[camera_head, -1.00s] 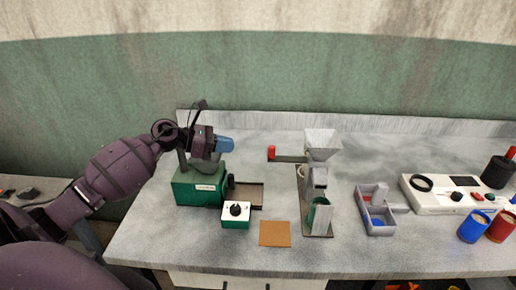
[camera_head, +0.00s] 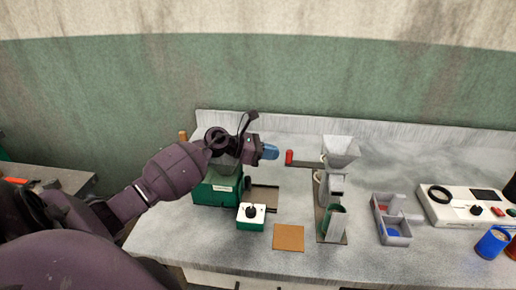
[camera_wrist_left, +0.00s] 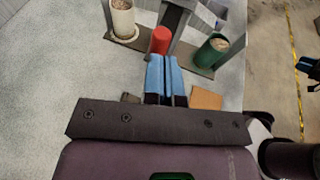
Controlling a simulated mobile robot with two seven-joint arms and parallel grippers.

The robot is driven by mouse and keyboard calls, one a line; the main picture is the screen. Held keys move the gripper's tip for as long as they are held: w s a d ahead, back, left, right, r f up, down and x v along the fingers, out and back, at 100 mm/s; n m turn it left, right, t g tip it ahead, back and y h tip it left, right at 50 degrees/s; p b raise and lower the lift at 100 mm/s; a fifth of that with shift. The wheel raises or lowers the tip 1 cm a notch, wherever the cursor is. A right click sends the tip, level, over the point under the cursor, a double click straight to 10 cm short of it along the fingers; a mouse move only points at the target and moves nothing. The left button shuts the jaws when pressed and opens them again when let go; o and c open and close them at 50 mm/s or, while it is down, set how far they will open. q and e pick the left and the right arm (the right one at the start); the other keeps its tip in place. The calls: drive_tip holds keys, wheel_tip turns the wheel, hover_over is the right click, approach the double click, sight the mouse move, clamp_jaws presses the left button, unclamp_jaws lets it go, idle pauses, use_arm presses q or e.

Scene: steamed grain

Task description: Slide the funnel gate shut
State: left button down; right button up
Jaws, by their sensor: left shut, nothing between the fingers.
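The grey funnel (camera_head: 340,150) stands on a stand at the middle right of the bench. Its gate is a dark bar (camera_head: 308,165) sticking out to the left, with a red knob (camera_head: 289,157) on its end. My left gripper (camera_head: 271,152) has blue fingers, shut and empty, a little left of the red knob. In the left wrist view the shut blue fingers (camera_wrist_left: 164,78) point at the red knob (camera_wrist_left: 160,40), which is just beyond their tips; I cannot tell whether they touch. My right gripper is not in view.
A green cup (camera_head: 333,222) stands below the funnel. A green machine (camera_head: 216,191) with a white-topped control box (camera_head: 251,212) is under my left arm. A brown square (camera_head: 288,237) lies in front, and a grey divided tray (camera_head: 391,230) is to the right.

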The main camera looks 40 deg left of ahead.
sight(289, 154)
use_arm(q)
drive_tip(key=shift+x, duration=0.95)
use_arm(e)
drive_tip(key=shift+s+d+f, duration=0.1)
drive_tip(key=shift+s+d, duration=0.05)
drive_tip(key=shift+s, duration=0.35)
use_arm(q)
drive_tip(key=d, duration=0.1)
drive_tip(key=w+d, duration=0.1)
drive_tip(key=d, duration=0.1)
drive_tip(key=shift+w, duration=0.35)
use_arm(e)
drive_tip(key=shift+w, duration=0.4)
use_arm(q)
drive_tip(key=shift+r, duration=0.1)
